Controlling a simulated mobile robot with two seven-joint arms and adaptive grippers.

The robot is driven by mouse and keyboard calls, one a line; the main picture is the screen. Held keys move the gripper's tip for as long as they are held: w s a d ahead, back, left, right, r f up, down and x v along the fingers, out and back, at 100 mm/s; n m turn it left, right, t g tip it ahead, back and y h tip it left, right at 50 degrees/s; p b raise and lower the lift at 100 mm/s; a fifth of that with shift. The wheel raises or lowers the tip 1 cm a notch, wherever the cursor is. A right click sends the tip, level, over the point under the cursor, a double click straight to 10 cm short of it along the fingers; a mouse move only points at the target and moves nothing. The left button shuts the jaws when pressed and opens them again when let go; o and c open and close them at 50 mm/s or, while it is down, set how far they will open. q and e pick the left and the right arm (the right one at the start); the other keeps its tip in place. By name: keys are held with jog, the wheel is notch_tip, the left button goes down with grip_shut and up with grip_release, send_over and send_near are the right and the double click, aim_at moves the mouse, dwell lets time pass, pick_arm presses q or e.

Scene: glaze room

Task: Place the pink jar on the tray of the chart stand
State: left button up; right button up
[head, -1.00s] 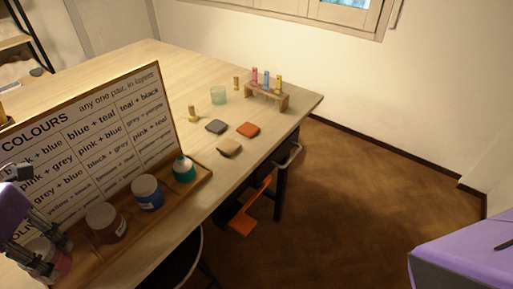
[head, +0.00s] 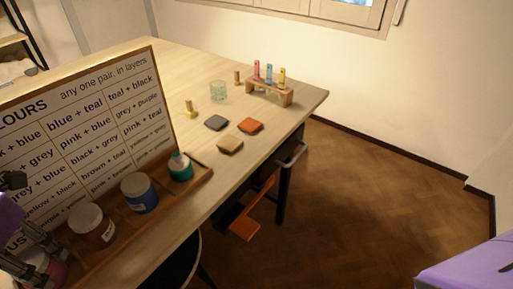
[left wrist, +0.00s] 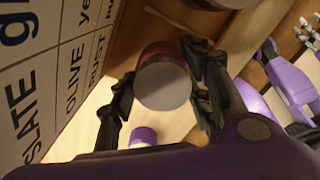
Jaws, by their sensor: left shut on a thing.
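My left gripper (head: 38,250) is at the lower left of the head view, shut on the pink jar (head: 57,273). In the left wrist view the fingers (left wrist: 162,88) stand either side of the jar's pale lid (left wrist: 163,86), with its dark pink side (left wrist: 158,49) above. The chart stand (head: 212,173) has a colour chart and a wooden tray along its foot. The jar is at the near left end of the tray; I cannot tell whether it touches it. A purple and grey part of mine, perhaps my right gripper (left wrist: 308,32), shows at the right edge.
On the tray stand a brownish jar (head: 92,226), closest to the held jar, a blue jar (head: 139,194) and a teal jar (head: 180,168). Tiles, a glass (head: 217,91) and a vial rack (head: 270,92) are farther back. A purple-capped thing (left wrist: 142,137) is near my left gripper.

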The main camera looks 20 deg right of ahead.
aim_at(26, 262)
pick_arm(q)
jog(key=o, duration=1.4)
jog(key=shift+c, duration=0.2)
jog(key=shift+r, duration=0.1)
pick_arm(e)
jog(key=shift+s+f, duration=0.2)
jog(key=shift+f, duration=0.15)
pick_arm(q)
notch_tip(26, 262, up, 12)
jog(key=p, duration=0.1)
pick_arm(e)
jog(key=shift+w+r, duration=0.65)
jog(key=shift+r, duration=0.35)
jog(key=shift+w, duration=0.1)
